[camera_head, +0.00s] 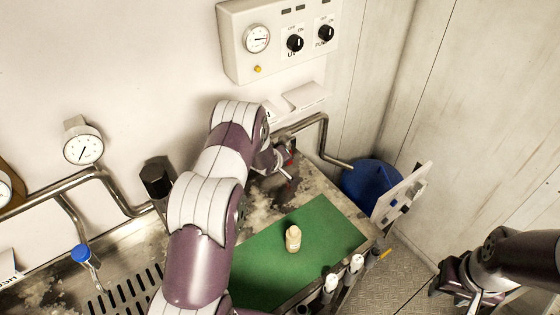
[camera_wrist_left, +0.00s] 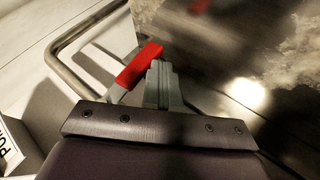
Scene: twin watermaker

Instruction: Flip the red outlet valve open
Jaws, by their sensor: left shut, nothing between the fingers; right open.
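The red outlet valve handle (camera_wrist_left: 138,64) shows in the left wrist view, lying slanted beside my left gripper (camera_wrist_left: 160,70). The gripper's grey fingers are shut together, with nothing between them, just right of the handle. They look very close to it; I cannot tell if they touch. In the head view a small bit of red valve (camera_head: 291,157) shows by my left gripper (camera_head: 288,174), at the bench's far end; my arm hides part of this area. My right gripper (camera_head: 468,297) is low at the right, open and away from the bench.
A steel pipe (camera_head: 326,138) bends from the wall towards a blue bucket (camera_head: 368,180). A green mat (camera_head: 320,250) on the bench carries a small pale bottle (camera_head: 293,239). A control panel (camera_head: 279,38) with a gauge and two knobs hangs above.

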